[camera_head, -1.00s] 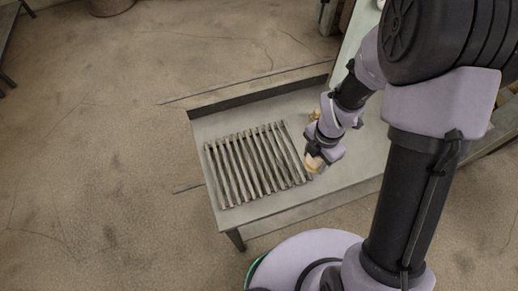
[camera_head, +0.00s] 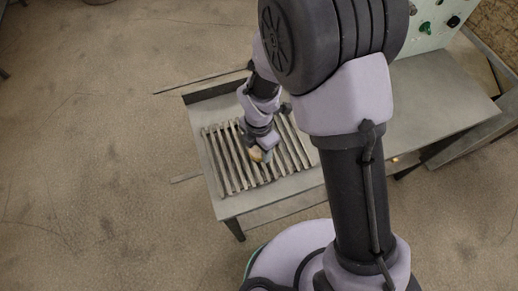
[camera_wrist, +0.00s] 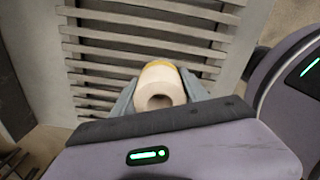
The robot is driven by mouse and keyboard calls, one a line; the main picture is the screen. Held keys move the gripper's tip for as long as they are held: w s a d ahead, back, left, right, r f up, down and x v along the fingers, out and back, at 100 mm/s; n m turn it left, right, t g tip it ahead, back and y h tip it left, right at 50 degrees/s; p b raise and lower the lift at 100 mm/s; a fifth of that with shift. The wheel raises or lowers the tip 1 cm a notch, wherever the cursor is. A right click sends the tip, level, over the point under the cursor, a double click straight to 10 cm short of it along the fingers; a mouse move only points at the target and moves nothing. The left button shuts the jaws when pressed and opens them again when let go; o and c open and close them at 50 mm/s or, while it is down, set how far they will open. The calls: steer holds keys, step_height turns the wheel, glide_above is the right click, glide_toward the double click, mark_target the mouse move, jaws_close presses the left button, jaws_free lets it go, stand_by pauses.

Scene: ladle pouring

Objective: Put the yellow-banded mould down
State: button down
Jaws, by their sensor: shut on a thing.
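The yellow-banded mould (camera_wrist: 163,82) is a pale, cream-coloured piece with a dark round hole and a yellow band along its far edge in the wrist view. My gripper (camera_wrist: 160,95) is shut on it, with a grey finger on each side. In the head view the mould (camera_head: 256,154) shows small at the tip of my gripper (camera_head: 260,148), over the middle of the slatted metal rack (camera_head: 219,162). I cannot tell whether the mould touches the slats. Its underside is hidden.
The rack lies on a grey metal table (camera_head: 236,207), with bare slats on both sides of my gripper. The table top to the right (camera_head: 440,95) looks clear. A pale panel with knobs (camera_head: 430,22) stands at the back right.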

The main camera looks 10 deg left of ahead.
steer(key=shift+r, duration=0.1)
steer(key=c, duration=0.6)
jaws_free()
